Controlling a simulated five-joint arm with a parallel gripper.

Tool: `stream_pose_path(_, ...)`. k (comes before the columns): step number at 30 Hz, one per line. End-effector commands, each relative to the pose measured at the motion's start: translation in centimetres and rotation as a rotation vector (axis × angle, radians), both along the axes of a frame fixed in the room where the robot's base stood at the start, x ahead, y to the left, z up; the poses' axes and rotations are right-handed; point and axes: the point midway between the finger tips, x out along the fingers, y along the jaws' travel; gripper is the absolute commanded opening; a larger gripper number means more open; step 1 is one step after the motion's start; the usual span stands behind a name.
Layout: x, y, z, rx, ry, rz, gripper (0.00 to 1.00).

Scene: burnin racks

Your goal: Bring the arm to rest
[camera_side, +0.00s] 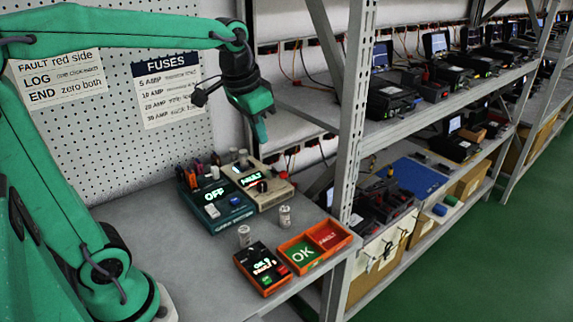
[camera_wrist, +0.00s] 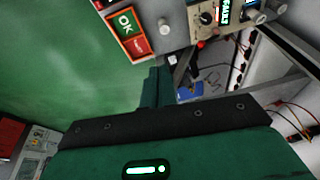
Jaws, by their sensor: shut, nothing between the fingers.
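My gripper (camera_side: 262,130) is green and hangs at the end of my raised arm, in the air above the back right of the grey bench (camera_side: 150,225). It points downward. Its fingers are together with nothing between them. In the wrist view the shut green fingers (camera_wrist: 158,85) show in the middle. The gripper touches nothing that I can see. Below it stand a beige device (camera_side: 268,190) with a lit FAULT display and a dark teal device (camera_side: 214,222) with a lit OFF display.
On the bench are an orange tray (camera_side: 348,239) with green OK and red FAULT parts, an orange counter box (camera_side: 240,262), and small cylinders (camera_side: 285,217) standing upright. A metal rack post (camera_side: 352,130) rises close to the right of my gripper. Shelves of devices (camera_side: 392,95) lie beyond.

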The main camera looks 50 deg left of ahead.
Motion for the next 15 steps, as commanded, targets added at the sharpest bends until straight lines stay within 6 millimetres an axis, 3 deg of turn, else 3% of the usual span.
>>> stream_pose_path(15, -9.4, -2.6, -2.3, -0.038, -0.156, 0.059, 0.0)
